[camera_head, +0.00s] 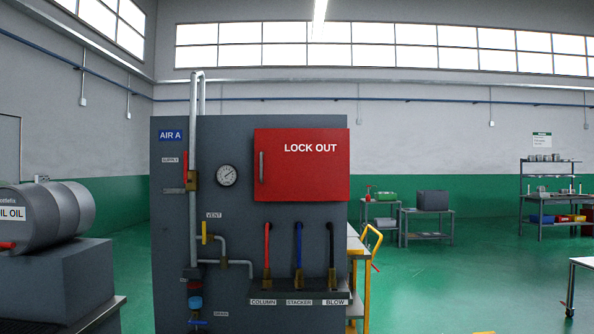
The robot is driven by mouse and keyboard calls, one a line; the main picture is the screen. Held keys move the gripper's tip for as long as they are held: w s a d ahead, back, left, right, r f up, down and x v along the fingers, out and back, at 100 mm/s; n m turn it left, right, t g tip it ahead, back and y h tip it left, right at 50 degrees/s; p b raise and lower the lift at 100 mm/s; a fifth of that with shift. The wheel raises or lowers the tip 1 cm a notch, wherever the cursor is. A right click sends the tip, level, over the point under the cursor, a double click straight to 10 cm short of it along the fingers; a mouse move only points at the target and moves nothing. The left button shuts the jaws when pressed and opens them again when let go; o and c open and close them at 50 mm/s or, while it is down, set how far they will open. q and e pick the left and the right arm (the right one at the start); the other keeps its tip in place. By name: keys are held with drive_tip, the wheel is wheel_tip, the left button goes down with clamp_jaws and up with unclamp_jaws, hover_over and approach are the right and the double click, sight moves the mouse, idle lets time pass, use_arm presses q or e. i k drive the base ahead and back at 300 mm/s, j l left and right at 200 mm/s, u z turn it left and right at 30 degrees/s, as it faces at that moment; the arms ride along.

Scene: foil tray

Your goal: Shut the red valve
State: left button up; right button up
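A grey panel (235,110) labelled AIR A stands ahead. One red supply handle (185,163) stands upright along the vertical pipe at upper left, by a brass valve body (193,181). Neither of my grippers is in view.
A red LOCK OUT box (305,175) with a handle is on the panel, right of a gauge (227,175). A yellow vent handle (204,232) sits lower left. An oil drum (45,215) lies at the left. Green floor (440,280) is open at the right.

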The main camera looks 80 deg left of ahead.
sight(185, 167)
drive_tip(key=u, duration=0.5)
drive_tip(key=j+u, duration=0.15)
drive_tip(key=u, duration=0.3)
drive_tip(key=j+u, duration=0.15)
drive_tip(key=u, duration=0.35)
drive_tip(key=j+u, duration=0.45)
drive_tip(key=i+j+u, duration=0.1)
drive_tip(key=j+u, duration=0.2)
drive_tip(key=u, duration=0.15)
drive_tip(key=i+j+u, duration=0.1)
drive_tip(key=j, duration=0.2)
drive_tip(key=i+j+u, duration=0.2)
drive_tip(key=i+j, duration=0.2)
drive_tip(key=j, duration=0.2)
